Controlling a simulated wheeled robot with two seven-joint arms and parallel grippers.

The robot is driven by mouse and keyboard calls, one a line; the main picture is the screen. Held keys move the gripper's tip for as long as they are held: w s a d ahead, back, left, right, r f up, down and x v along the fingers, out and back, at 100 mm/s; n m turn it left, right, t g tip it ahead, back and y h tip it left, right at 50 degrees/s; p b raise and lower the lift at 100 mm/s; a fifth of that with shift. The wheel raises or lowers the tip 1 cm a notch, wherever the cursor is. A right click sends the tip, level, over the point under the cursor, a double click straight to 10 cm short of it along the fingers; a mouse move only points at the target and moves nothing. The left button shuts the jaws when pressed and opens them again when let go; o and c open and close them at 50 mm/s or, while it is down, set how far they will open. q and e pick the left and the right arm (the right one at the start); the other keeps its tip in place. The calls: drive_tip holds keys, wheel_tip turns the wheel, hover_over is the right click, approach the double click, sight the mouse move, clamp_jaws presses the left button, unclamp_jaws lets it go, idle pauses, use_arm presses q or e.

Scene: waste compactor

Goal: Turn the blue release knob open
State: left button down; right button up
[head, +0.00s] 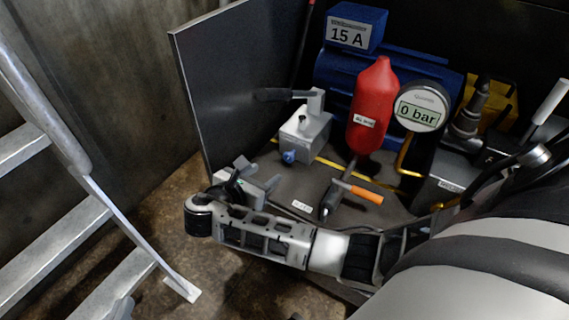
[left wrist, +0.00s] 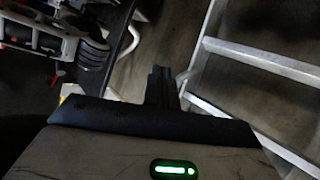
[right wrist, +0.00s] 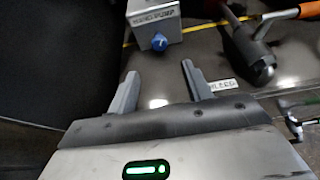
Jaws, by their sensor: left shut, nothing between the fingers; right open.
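The blue release knob (head: 289,157) sits low on the front of the grey hand pump block (head: 305,135). In the right wrist view the knob (right wrist: 159,42) is ahead of the fingers, below the "HAND PUMP" label, with a pale mark on its face. My right gripper (head: 261,172) is open and empty; in the right wrist view its fingertips (right wrist: 160,71) straddle the line to the knob, with a gap before it. My left gripper (left wrist: 161,82) is shut and empty, away from the pump, above the floor by the ladder.
A dark upright panel (head: 240,80) is at left. A black lever (head: 285,95) tops the pump. A metal ladder (head: 75,230) stands far left.

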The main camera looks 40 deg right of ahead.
sight(287, 159)
drive_tip(key=b+x, duration=0.4)
drive_tip(key=x, duration=0.7)
drive_tip(key=shift+w+f, duration=0.1)
drive_tip(key=shift+f, duration=0.05)
drive_tip(key=shift+d, duration=0.1)
use_arm(q)
drive_tip(key=shift+w+d+r+n+t+h, duration=0.1)
drive_tip(key=shift+d+r+n+t+h, duration=0.15)
drive_tip(key=shift+d+r+t+h, duration=0.25)
drive_tip(key=shift+w+d+r+n+t+h, duration=0.1)
drive_tip(key=shift+d+r+n+t+h, duration=0.2)
drive_tip(key=shift+r, duration=0.35)
use_arm(e)
drive_tip(key=c, duration=1)
